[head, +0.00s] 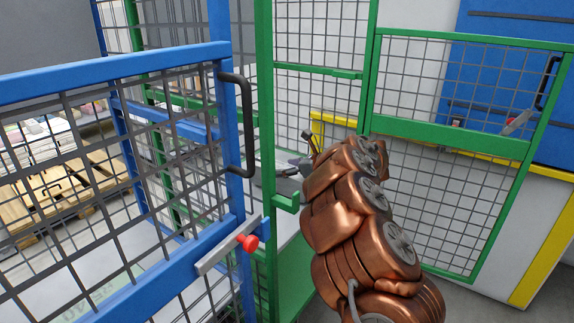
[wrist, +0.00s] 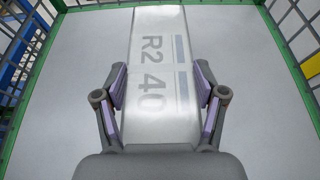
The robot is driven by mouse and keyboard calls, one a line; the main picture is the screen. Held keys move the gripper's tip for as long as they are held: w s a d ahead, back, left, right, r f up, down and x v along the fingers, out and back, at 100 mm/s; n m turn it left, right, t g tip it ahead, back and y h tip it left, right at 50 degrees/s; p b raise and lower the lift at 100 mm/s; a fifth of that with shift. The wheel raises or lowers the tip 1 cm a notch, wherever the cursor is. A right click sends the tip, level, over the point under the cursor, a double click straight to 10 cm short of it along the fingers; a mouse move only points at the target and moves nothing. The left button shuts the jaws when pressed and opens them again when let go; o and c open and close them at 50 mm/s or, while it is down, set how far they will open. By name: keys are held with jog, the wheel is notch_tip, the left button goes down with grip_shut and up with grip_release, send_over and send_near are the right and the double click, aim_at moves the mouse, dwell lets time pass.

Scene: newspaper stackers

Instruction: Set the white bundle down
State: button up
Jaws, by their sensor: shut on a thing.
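The white bundle (wrist: 158,50) is a long pale block marked "R2 40" with blue-grey stripes. In the wrist view it lies lengthwise between the fingers of my gripper (wrist: 160,85), which is shut on its two sides. Below it is a flat light-grey surface (wrist: 75,85), edged by green framing and mesh. I cannot tell whether the bundle touches that surface. In the head view my copper arm reaches behind the green mesh frame (head: 264,130), and the bundle is mostly hidden there.
A blue mesh gate (head: 110,66) with a black handle and red knob stands close at left. A green mesh panel (head: 450,140) stands at right, before a yellow-edged unit (head: 545,235). A wooden pallet (head: 60,185) with stacked papers sits behind the blue mesh.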

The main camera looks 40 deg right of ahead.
jog(key=shift+f, duration=0.15)
jog(key=shift+f, duration=0.15)
jog(key=o, duration=1.8)
jog(key=shift+s, duration=0.1)
jog(key=p+v, duration=0.2)
jog(key=v, duration=0.9)
jog(key=shift+s, duration=0.4)
jog(key=shift+d, duration=0.15)
